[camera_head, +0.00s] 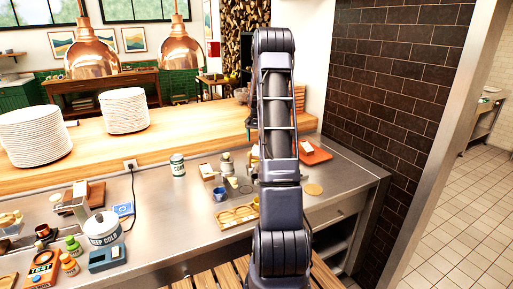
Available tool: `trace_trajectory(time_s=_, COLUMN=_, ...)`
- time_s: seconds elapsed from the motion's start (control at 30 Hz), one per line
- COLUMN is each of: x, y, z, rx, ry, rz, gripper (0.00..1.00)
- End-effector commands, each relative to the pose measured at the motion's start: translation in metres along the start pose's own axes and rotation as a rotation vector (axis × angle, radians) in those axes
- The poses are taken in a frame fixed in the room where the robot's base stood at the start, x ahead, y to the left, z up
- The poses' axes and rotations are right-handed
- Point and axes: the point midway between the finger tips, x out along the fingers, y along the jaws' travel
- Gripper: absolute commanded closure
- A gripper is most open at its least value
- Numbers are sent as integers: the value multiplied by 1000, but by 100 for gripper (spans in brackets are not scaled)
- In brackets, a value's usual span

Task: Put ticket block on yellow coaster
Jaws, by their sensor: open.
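A round tan-yellow disc (314,188), which looks like the yellow coaster, lies flat and bare on the steel counter right of my arm. A small pale block (307,146) sits on an orange-red tray. Another pale block (207,170) stands on a small brown base left of my arm. I cannot tell which is the ticket block. My gripper (250,130) shows only as a dark part beside the upper arm, above the counter's back edge. It is open; its fingers are mostly hidden, and I see nothing held.
The steel counter (345,178) is clear right of the disc. A wooden tray (238,216), a blue cup (219,194) and a green-labelled jar (177,165) stand left of my arm. Plate stacks (125,110) stand on the raised wooden ledge under hanging copper lamps (181,48).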

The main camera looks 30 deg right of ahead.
Motion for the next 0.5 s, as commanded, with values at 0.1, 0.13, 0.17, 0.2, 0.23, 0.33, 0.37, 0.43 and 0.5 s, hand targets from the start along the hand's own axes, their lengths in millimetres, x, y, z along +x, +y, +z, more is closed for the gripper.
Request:
trace_trajectory(time_s=0.1, x=-19, y=0, z=0, rx=1, ry=1, rz=0, gripper=29)
trace_trajectory(time_s=0.13, x=-23, y=0, z=0, rx=1, ry=0, rz=0, gripper=29)
trace_trajectory(time_s=0.17, x=-26, y=0, z=0, rx=1, ry=0, rz=0, gripper=29)
trace_trajectory(time_s=0.2, x=-31, y=0, z=0, rx=1, ry=1, rz=0, gripper=29)
trace_trajectory(time_s=0.23, x=-33, y=0, z=0, rx=1, ry=1, rz=-1, gripper=29)
trace_trajectory(time_s=0.33, x=-39, y=0, z=0, rx=1, ry=0, rz=0, gripper=29)
trace_trajectory(time_s=0.37, x=-41, y=0, z=1, rx=-1, ry=1, rz=-1, gripper=29)
trace_trajectory(time_s=0.43, x=-48, y=-2, z=6, rx=-8, ry=4, rz=-2, gripper=29)
trace_trajectory(time_s=0.5, x=-59, y=-4, z=16, rx=-23, ry=13, rz=-5, gripper=29)
